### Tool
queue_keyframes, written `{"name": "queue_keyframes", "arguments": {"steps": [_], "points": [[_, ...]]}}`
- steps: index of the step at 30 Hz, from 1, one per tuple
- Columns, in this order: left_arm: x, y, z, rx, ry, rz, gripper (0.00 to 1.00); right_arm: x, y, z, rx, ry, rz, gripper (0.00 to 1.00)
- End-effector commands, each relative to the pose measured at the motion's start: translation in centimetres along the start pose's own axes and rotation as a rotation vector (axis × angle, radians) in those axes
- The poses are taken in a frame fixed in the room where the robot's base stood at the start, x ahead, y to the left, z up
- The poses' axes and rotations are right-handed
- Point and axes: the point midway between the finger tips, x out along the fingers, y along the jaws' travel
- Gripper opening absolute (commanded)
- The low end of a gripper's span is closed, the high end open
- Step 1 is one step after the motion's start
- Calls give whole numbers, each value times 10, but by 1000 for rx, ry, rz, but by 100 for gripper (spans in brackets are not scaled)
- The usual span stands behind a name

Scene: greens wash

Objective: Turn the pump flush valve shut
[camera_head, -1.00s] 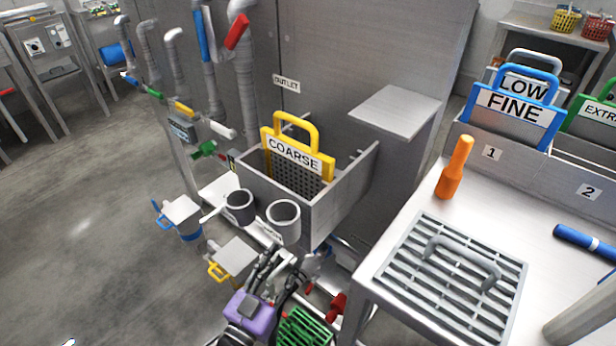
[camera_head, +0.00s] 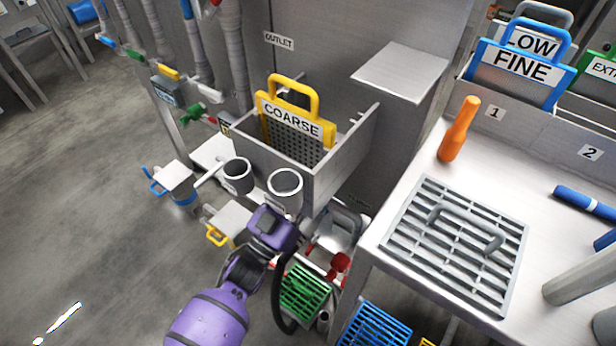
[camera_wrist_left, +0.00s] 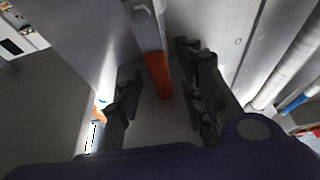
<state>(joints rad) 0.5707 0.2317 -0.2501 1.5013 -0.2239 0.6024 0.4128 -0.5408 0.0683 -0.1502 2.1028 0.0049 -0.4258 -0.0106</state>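My left arm's purple wrist reaches down in front of the coarse-screen box in the head view. Its fingers are hidden there. In the left wrist view my left gripper (camera_wrist_left: 163,92) is open, with a finger on each side of an orange-red lever (camera_wrist_left: 158,75) on a grey mount. Gaps show between the lever and both fingers. A red knob-like handle (camera_head: 340,266) sits low, just right of my wrist in the head view. I cannot tell whether it is the same part, nor which handle is the pump flush valve. My right gripper is not in view.
The steel box (camera_head: 338,180) holds the yellow COARSE screen (camera_head: 293,125). Grey cups (camera_head: 285,190) stand before it. Green (camera_head: 303,290) and blue (camera_head: 373,325) grates lie low, right of my arm. The counter at right carries a grey grate (camera_head: 450,250) and an orange-handled tool (camera_head: 458,130).

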Motion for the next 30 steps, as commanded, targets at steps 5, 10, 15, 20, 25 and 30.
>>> {"name": "queue_keyframes", "arguments": {"steps": [5, 10, 15, 20, 25, 30], "points": [[2, 0, 0, 0, -1, -1, 36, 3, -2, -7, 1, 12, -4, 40], [2, 0, 0, 0, -1, -1, 28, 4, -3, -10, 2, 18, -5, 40], [2, 0, 0, 1, -1, -1, 6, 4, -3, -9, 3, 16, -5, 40], [2, 0, 0, 1, -1, -1, 0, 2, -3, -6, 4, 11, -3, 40], [2, 0, 0, 1, -1, -1, 0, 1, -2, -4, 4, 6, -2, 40], [2, 1, 0, 18, -1, 6, 0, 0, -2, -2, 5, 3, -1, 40]]}}
